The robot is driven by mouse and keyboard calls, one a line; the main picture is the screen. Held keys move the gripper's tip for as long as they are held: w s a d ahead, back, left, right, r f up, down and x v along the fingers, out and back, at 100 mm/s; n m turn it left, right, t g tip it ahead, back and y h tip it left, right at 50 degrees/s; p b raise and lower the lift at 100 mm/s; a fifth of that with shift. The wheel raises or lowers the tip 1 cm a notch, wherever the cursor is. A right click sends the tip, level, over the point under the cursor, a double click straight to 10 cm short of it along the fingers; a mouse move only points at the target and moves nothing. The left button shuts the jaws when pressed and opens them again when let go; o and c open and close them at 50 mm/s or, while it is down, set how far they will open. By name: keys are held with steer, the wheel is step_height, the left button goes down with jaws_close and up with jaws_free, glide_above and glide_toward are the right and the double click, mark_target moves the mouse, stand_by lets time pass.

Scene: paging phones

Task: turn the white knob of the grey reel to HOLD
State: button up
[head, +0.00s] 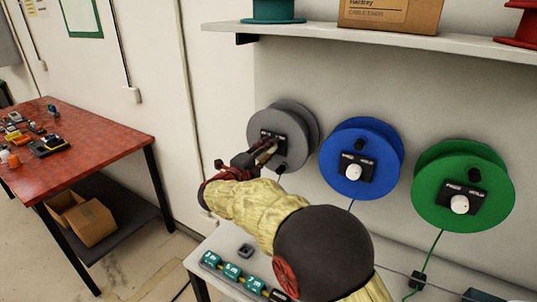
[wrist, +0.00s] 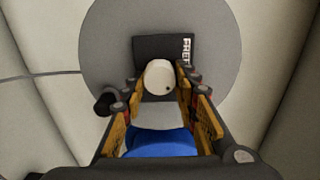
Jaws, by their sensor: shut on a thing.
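The grey reel (head: 296,117) is mounted on the wall, leftmost of three reels. Its black label plate (head: 270,136) shows above my gripper (head: 267,154). In the wrist view, the grey reel (wrist: 105,50) fills the background and its black plate (wrist: 150,46) carries the word FREE, turned sideways. The white knob (wrist: 158,76) sits between the fingertips of my gripper (wrist: 158,82), which is shut on it. A small dark mark shows low on the knob's right side. HOLD cannot be read in the wrist view. In the head view, my gripper hides the knob.
A blue reel (head: 375,134) and a green reel (head: 432,196) hang to the right, each with a white knob. A shelf (head: 340,35) runs above. Below is a white surface with teal-labelled blocks (head: 232,271). A red-topped table (head: 90,150) stands left.

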steer(key=shift+f, duration=0.1)
stand_by(0.3)
steer(key=o, duration=1.2)
steer(key=shift+c, duration=0.2)
steer(key=shift+s+a, duration=0.1)
steer(key=v, duration=1.1)
steer(key=shift+s, duration=0.3)
steer(key=shift+a, duration=0.15)
